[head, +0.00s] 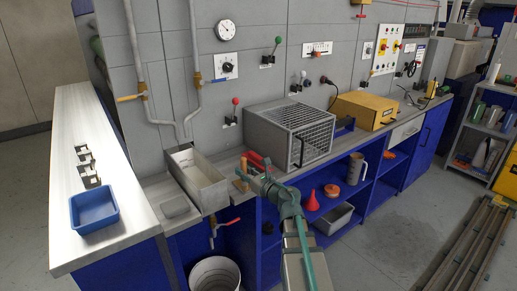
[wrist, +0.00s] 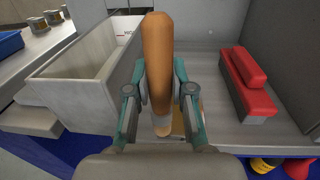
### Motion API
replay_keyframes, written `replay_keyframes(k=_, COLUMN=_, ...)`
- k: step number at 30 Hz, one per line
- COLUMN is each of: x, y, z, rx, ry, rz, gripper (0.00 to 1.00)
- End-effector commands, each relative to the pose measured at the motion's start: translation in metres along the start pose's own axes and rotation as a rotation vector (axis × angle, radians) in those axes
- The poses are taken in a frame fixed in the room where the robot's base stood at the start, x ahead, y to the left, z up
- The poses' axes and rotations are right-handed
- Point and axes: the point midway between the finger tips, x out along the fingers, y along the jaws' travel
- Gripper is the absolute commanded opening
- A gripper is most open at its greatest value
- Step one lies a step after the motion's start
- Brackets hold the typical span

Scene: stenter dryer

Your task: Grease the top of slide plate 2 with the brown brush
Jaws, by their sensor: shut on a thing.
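My gripper (head: 252,180) is over the front of the wall bench, between the open metal trough and the mesh-fronted box. In the wrist view my gripper (wrist: 159,88) is shut on an upright orange-brown handle, which I take to be the brown brush (wrist: 157,45). The handle rises above the fingers. Its lower end is partly hidden by the gripper, and bristles cannot be made out. I cannot identify slide plate 2 in either view.
The mesh-fronted box (head: 290,135) stands behind. A side bench at left holds a blue tray (head: 94,208) and several small items. Long rails (head: 462,255) lie at right.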

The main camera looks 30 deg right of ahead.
Motion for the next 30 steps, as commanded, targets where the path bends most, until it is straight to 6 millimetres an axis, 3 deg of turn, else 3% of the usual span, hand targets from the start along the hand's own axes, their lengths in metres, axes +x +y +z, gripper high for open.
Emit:
replay_keyframes(k=1, x=0.001, y=0.0, z=0.021, rx=-0.003, ry=-0.004, rz=0.0, gripper=0.0)
replay_keyframes(k=18, x=0.004, y=0.006, z=0.07, rx=-0.001, ry=-0.002, rz=0.009, gripper=0.0)
replay_keyframes(k=30, x=0.004, y=0.007, z=0.076, rx=0.0, ry=-0.003, rz=0.01, gripper=0.0)
